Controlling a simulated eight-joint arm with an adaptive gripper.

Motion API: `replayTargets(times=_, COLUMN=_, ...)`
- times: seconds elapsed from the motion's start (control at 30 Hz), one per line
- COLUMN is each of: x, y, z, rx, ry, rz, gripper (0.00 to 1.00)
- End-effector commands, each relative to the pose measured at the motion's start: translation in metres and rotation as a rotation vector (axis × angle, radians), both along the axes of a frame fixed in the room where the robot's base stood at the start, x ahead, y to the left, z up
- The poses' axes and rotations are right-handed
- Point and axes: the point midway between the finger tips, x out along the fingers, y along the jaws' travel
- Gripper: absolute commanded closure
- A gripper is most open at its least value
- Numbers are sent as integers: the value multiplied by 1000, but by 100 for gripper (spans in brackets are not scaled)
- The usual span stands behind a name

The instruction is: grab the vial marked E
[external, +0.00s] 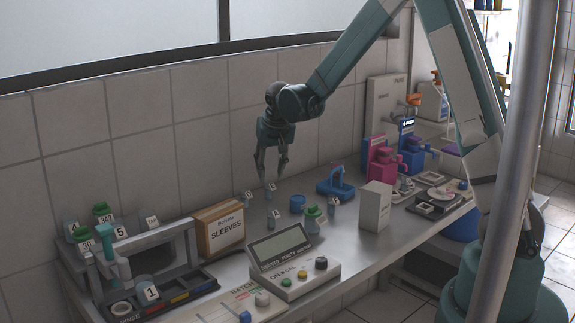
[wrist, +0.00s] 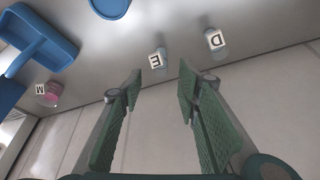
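The vial marked E (wrist: 157,60) stands on the metal bench in the wrist view, its white label upside down there. It lies just beyond and between my fingertips, apart from them. What appears to be the same vial shows in the external view (external: 271,192), below my gripper (external: 271,174), though its letter is too small to read. In the wrist view my gripper (wrist: 159,84) is open and empty, its two green finger pads wide apart.
The vial marked D (wrist: 215,41) stands close to E, on its right in the wrist view. A pink vial marked M (wrist: 47,94) and a blue tray (wrist: 45,50) are at left. The tiled wall is close behind.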

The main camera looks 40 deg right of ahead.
Motion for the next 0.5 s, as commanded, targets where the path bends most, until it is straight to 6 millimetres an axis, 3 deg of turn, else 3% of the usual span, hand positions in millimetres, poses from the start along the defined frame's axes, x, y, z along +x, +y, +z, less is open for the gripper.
replayTargets(times=0.5, x=8, y=-3, z=-21, rx=0, ry=0, rz=0, gripper=67)
